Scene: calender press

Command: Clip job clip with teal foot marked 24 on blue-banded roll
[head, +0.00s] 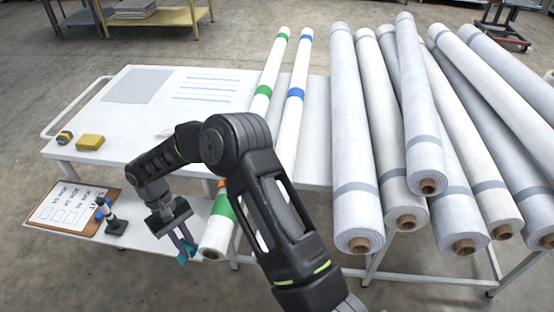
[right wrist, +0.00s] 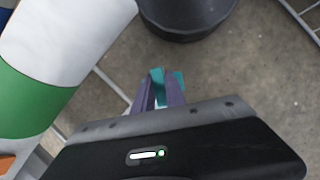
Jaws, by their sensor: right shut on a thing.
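My right gripper (head: 183,240) is shut on a job clip with a teal foot (head: 183,260), just left of the near end of the green-banded roll. In the right wrist view the teal foot (right wrist: 157,84) shows between the purple fingers (right wrist: 158,98). No number can be read on it. The blue-banded roll (head: 300,65) is white and lies lengthwise over the table, right of the green-banded roll (head: 270,70). Its blue band (head: 296,95) shows beyond my arm; much of its near part is hidden behind the arm. My left gripper is out of view.
Large pale rolls (head: 355,130) fill the right side. A small orange part (head: 221,183) shows on the green-banded roll. A clipboard (head: 60,205) and a small dark stand (head: 115,227) are on the lower shelf. A yellow block (head: 90,142) sits on the table (head: 140,85).

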